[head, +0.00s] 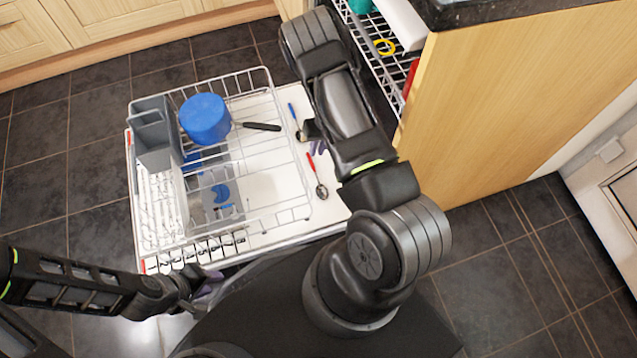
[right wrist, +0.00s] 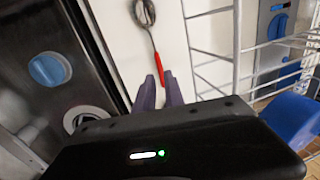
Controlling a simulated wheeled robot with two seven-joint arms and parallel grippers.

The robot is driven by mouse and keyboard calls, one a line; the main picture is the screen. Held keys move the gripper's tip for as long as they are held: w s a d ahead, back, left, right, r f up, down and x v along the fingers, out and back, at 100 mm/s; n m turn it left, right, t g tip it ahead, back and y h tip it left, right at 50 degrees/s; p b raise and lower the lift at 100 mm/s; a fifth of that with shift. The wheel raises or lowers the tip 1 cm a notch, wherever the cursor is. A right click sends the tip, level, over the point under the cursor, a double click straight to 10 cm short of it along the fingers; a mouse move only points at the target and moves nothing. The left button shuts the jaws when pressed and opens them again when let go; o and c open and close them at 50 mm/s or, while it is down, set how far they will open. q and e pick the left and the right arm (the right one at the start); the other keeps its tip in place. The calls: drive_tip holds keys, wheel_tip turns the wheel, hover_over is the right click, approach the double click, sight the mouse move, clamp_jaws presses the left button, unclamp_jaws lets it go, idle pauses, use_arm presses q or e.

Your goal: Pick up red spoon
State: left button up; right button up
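The red spoon (head: 319,184) has a red handle and a metal bowl. It lies on the white open door beside the wire rack, bowl toward me. In the right wrist view the red spoon (right wrist: 154,45) points away, its handle end near the gap between my fingertips. My right gripper (head: 318,147) is at the handle end, mostly hidden by my arm in the head view. In the wrist view my right gripper (right wrist: 160,90) is open, with two purple fingers apart. Contact cannot be told. My left gripper (head: 208,289) is low at the left, fingers partly hidden.
The wire rack (head: 262,75) stands left of the spoon, holding a blue pan (head: 205,118) and a grey cutlery basket (head: 152,133). A blue-handled utensil (head: 294,116) lies beyond the red spoon. A wooden cabinet panel (head: 500,100) rises at the right.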

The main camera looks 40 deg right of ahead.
sight(313, 166)
drive_tip(key=shift+a+f+b, duration=0.25)
drive_tip(key=shift+f+b, duration=0.3)
drive_tip(key=shift+f, duration=0.75)
drive_tip(key=f+b, duration=0.1)
drive_tip(key=f, duration=0.2)
drive_tip(key=f+b, duration=0.1)
drive_tip(key=f, duration=0.1)
drive_tip(key=shift+w+a+f+b, duration=0.1)
drive_tip(key=shift+a+b, duration=0.25)
drive_tip(key=shift+a, duration=0.05)
clamp_jaws()
